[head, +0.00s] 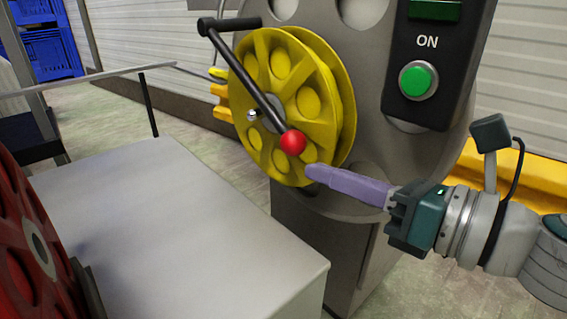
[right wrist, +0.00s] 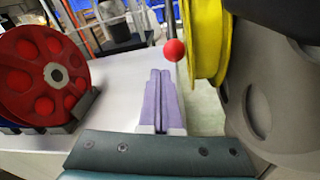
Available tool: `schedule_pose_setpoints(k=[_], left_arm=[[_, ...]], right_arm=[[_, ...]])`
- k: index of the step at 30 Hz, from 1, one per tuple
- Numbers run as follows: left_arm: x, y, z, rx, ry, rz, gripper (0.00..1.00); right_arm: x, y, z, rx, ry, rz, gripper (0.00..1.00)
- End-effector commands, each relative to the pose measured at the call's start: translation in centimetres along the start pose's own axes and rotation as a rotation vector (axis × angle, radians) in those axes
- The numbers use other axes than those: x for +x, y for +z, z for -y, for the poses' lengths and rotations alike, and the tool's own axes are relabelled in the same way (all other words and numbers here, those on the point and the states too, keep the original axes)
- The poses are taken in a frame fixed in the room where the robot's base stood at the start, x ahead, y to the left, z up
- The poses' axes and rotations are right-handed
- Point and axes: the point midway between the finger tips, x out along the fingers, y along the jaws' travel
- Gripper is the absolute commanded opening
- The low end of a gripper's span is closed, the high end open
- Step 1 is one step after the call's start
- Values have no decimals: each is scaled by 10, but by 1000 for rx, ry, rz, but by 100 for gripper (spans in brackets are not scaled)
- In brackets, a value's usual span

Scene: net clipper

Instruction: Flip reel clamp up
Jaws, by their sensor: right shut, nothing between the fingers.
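The reel clamp is a black lever (head: 262,92) with a red ball (head: 293,143) at its lower end, lying slantwise across the front of a yellow reel (head: 276,110). Its black crossbar is at the top left. My right gripper (head: 312,172) has its purple fingers shut and empty, with tips just below and right of the red ball in the head view. In the right wrist view the fingers (right wrist: 161,78) are together, and the red ball (right wrist: 174,50) shows just beyond their tips. I cannot tell whether they touch. My left gripper is not in view.
The grey machine (head: 355,45) bears a panel with a green ON button (head: 418,80). A light grey table (head: 180,225) stands at the front left, with a red reel (head: 25,235) at its left side. Blue crates (head: 50,50) are far back left.

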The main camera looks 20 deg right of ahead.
Motion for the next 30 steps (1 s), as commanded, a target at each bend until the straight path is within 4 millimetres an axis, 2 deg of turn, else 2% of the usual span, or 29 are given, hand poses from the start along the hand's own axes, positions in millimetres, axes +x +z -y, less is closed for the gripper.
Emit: schedule_pose_setpoints(k=[1,6,12,24,26,30], left_arm=[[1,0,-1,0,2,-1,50],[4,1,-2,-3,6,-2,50],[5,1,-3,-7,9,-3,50],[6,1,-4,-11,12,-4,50],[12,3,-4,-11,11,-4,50],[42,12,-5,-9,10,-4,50]], right_arm=[[-11,-2,0,0,0,-4,0],[-39,-2,0,0,-1,-3,0],[-56,-2,0,0,1,-1,0],[-58,-2,0,-1,1,1,0],[-56,-8,2,-1,3,9,0],[-42,-41,8,-3,20,65,0]])
